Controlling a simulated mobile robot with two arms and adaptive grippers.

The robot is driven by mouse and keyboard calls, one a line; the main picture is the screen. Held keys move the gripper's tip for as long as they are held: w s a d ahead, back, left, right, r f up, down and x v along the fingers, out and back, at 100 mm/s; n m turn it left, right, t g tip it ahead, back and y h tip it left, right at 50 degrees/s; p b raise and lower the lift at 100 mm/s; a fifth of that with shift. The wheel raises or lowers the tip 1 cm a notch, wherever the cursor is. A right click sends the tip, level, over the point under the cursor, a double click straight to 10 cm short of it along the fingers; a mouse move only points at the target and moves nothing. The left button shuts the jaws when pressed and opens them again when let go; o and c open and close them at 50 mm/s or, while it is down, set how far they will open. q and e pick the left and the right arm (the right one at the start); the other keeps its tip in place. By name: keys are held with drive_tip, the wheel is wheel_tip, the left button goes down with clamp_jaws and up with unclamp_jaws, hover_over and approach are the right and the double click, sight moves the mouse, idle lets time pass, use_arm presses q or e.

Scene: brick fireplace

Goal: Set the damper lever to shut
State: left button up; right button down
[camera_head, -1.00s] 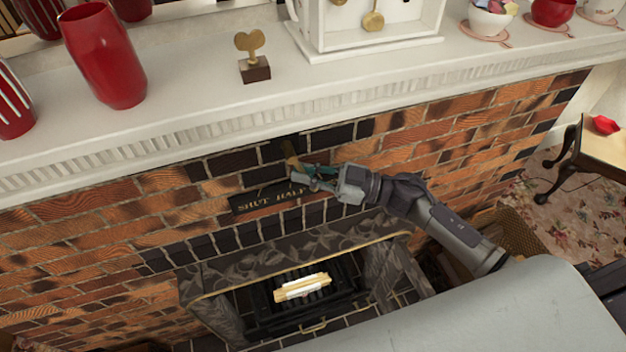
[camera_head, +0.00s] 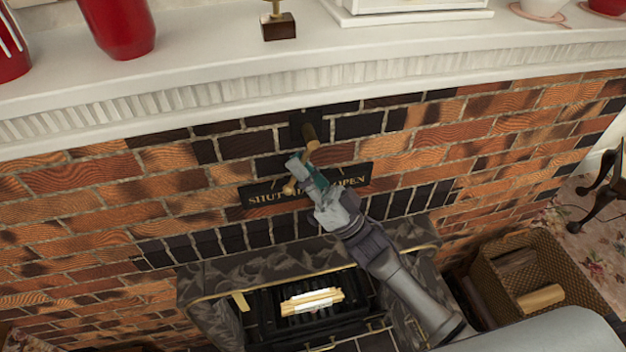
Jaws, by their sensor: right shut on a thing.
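The damper lever (camera_head: 311,141) hangs from a dark plate (camera_head: 297,124) on the brick wall. It points down and slightly left, with a small brass-coloured knob (camera_head: 289,188) at its lower end. A dark label plate (camera_head: 350,181) behind it reads SHUT at left and OPEN at right; its middle word is mostly covered by my gripper. My right gripper (camera_head: 304,172) comes from the lower right and is shut on the lever, hiding its middle part. The knob lies between the SHUT word and the middle of the label. My left gripper is not in view.
The white mantel shelf (camera_head: 240,83) juts out above the lever, with a red vase (camera_head: 118,25) and a small wooden-based ornament (camera_head: 279,27) on it. The fireplace grate (camera_head: 270,315) is below. A wicker basket (camera_head: 500,285) stands at the lower right.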

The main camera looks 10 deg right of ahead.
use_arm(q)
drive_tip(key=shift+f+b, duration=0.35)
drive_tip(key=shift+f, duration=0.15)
use_arm(e)
drive_tip(key=shift+a+m+t+h, duration=0.4)
drive_tip(key=shift+m+t+h, duration=0.1)
drive_tip(key=shift+m+t, duration=0.4)
drive_tip(key=shift+r, duration=0.15)
drive_tip(key=c, duration=1.2)
unclamp_jaws()
drive_tip(key=shift+s+a, duration=0.1)
drive_tip(key=shift+a, duration=0.15)
drive_tip(key=shift+d, duration=0.15)
drive_tip(key=shift+d, duration=0.1)
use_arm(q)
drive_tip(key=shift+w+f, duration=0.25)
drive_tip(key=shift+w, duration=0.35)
use_arm(e)
drive_tip(key=v, duration=1.1)
drive_tip(key=shift+s, duration=0.25)
drive_tip(key=shift+d, duration=0.1)
